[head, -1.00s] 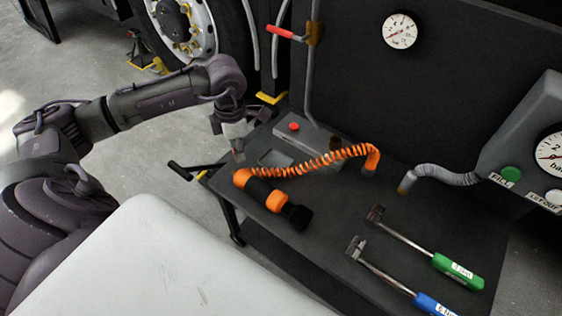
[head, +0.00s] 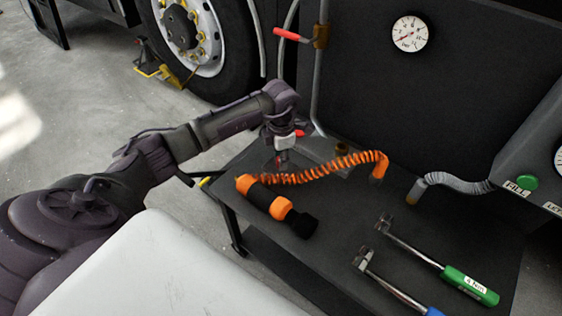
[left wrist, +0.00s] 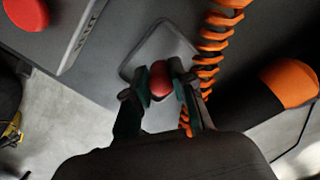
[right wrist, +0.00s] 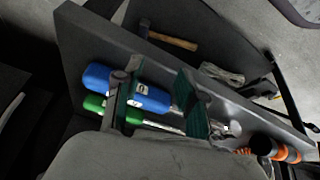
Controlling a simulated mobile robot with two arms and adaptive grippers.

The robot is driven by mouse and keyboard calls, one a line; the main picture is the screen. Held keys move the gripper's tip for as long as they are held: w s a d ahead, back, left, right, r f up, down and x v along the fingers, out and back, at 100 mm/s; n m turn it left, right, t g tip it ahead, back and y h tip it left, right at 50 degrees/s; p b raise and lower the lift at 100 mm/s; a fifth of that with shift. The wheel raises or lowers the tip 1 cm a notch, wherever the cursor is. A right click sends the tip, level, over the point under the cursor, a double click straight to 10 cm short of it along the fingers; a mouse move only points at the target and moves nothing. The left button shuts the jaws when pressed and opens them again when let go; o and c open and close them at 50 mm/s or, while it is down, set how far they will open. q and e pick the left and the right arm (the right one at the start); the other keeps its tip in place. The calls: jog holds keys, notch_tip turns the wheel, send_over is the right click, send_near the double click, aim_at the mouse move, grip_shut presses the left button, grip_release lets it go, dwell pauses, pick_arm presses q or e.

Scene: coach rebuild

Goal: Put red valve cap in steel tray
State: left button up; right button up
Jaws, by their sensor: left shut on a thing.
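The red valve cap (left wrist: 160,79) is pinched between the fingertips of my left gripper (left wrist: 160,84). The steel tray (left wrist: 152,48), a shallow grey square with rounded corners, lies on the bench under and just beyond the cap in the left wrist view. I cannot tell the exact height of the cap above it. In the head view my left gripper (head: 282,167) is above the bench's back left part and covers most of the tray. My right gripper (right wrist: 155,88) is open, with its fingers apart above the tool handles; it seems to hold nothing.
A coiled orange hose (head: 330,165) runs close to the left gripper, beside an orange and black cylindrical tool (head: 275,209). A grey box with a red button (left wrist: 22,12) stands near the tray. Wrenches with green (head: 470,286) and blue (right wrist: 128,88) handles lie at the front right.

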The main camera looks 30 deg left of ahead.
pick_arm(q)
jog(key=shift+f, duration=0.35)
pick_arm(e)
jog(key=shift+w+a+r+t, duration=0.15)
jog(key=shift+w+t, duration=0.15)
jog(key=shift+w, duration=0.2)
pick_arm(q)
jog(key=shift+f, duration=0.15)
jog(key=o, duration=0.8)
pick_arm(e)
jog(key=shift+w+a+r, duration=0.1)
jog(key=shift+w, duration=0.25)
